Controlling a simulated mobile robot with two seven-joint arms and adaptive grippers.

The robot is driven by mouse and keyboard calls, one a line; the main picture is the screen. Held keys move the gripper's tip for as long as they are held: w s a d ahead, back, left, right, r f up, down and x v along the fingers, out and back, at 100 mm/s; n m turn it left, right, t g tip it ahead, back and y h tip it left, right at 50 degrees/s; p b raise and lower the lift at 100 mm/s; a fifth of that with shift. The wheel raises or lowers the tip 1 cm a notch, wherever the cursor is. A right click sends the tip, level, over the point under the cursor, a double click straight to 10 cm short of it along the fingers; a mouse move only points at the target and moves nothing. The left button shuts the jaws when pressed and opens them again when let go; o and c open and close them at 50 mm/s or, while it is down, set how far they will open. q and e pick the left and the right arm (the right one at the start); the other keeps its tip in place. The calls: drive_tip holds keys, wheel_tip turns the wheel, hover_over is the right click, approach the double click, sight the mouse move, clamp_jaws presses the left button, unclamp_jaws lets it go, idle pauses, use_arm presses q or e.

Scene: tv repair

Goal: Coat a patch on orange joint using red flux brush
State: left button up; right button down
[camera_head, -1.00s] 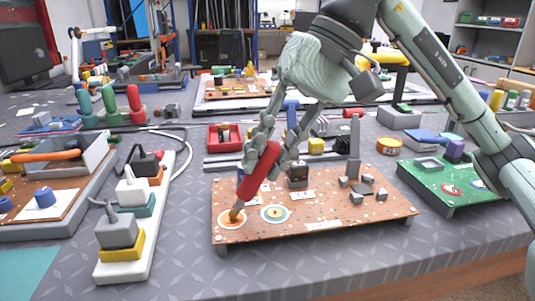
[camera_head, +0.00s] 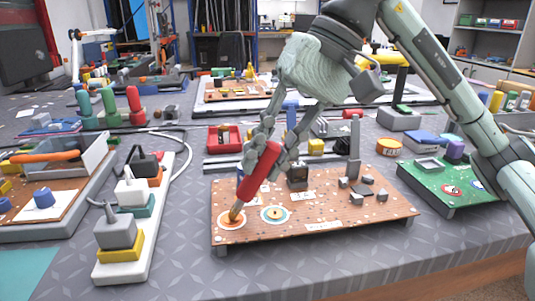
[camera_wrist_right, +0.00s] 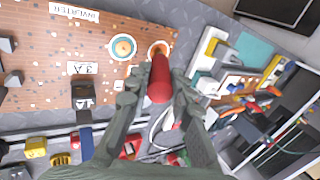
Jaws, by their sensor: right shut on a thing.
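My right gripper (camera_head: 265,158) is shut on the red flux brush (camera_head: 258,174), which tilts with its tip down to the left. The brush tip is at the orange joint (camera_head: 231,219), an orange ring near the left end of the brown board (camera_head: 320,213). In the head view the tip appears to touch the ring. In the right wrist view the red handle (camera_wrist_right: 160,80) sits between the fingers and hides part of the orange ring (camera_wrist_right: 158,48). A teal-ringed joint (camera_head: 275,214) lies just right of the orange one. My left gripper is not in view.
A white power strip (camera_head: 146,225) with several plugs stands left of the board. A green board (camera_head: 455,187) lies to the right. A red tray (camera_head: 224,139) is behind the board. Green and red handles (camera_head: 134,98) stand at the back left.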

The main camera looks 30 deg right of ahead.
drive_tip(key=shift+s+d+f+b, duration=0.1)
drive_tip(key=shift+d+f+b, duration=0.05)
drive_tip(key=shift+d+b, duration=0.15)
drive_tip(key=shift+w+a+r, duration=0.2)
drive_tip(key=shift+a, duration=0.4)
